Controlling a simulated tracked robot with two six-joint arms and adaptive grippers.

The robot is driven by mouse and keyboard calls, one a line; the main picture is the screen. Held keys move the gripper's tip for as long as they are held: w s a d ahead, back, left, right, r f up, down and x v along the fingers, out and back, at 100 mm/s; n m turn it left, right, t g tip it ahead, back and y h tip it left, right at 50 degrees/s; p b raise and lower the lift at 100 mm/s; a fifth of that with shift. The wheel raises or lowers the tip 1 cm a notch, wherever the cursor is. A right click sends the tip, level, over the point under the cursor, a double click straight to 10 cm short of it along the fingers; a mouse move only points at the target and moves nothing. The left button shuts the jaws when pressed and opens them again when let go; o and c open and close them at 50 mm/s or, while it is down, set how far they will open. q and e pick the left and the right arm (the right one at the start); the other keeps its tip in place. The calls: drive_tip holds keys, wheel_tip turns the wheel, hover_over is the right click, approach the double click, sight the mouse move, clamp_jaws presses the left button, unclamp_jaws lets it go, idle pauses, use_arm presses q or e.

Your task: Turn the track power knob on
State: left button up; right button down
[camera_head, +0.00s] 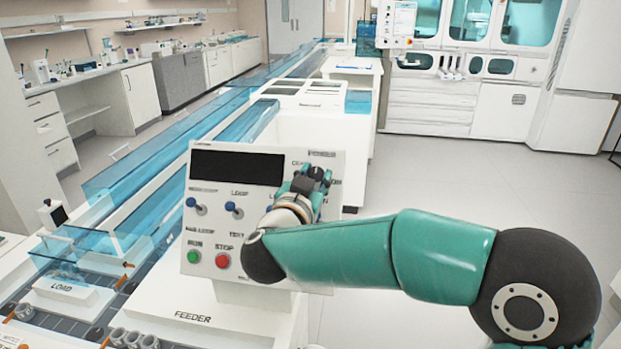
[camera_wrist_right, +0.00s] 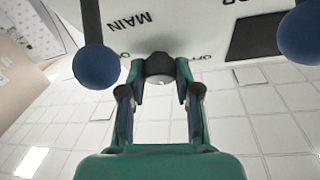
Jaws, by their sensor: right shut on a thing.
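The control panel (camera_head: 264,157) stands upright above the feeder, with a dark display, blue-tipped levers and a green and a red button. My right gripper (camera_head: 311,180) is at the panel's right side and covers part of it. In the right wrist view a dark round knob (camera_wrist_right: 159,66) sits on the panel face. My right gripper (camera_wrist_right: 160,80) is shut on this knob, one finger on each side. The knob's pointer position cannot be made out. In the head view the gripper hides the knob. My left gripper is in neither view.
Blue ball-tipped levers (camera_wrist_right: 97,66) flank the gripper in the right wrist view, the left one close. The green RUN button (camera_head: 194,256) and red STOP button (camera_head: 222,261) are low on the panel. The clear blue-covered track (camera_head: 150,165) runs behind. Open floor lies right.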

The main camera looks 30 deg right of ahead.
drive_tip(key=shift+r+m, duration=0.1)
drive_tip(key=shift+m, duration=0.2)
drive_tip(key=m+g, duration=0.1)
drive_tip(key=m, duration=0.1)
drive_tip(key=m+g+h, duration=0.1)
drive_tip(key=m, duration=0.2)
drive_tip(key=shift+w+r+g+p, duration=0.15)
drive_tip(key=shift+g+p, duration=0.15)
drive_tip(key=m+g+p, duration=0.1)
drive_tip(key=m+g, duration=0.1)
drive_tip(key=m, duration=0.2)
drive_tip(key=shift+r, duration=0.1)
drive_tip(key=m+g+p, duration=0.1)
drive_tip(key=m, duration=0.2)
drive_tip(key=m+g+p, duration=0.2)
drive_tip(key=m, duration=0.1)
drive_tip(key=shift+w+r+y, duration=0.1)
drive_tip(key=shift+r+y, duration=0.05)
drive_tip(key=shift+y, duration=0.25)
drive_tip(key=m+g+y+p, duration=0.1)
drive_tip(key=m+p, duration=0.1)
drive_tip(key=m, duration=0.1)
drive_tip(key=shift+m+g+y+p, duration=0.3)
drive_tip(key=shift+m+g+y, duration=0.15)
drive_tip(key=shift+m, duration=0.25)
drive_tip(key=shift+f, duration=0.2)
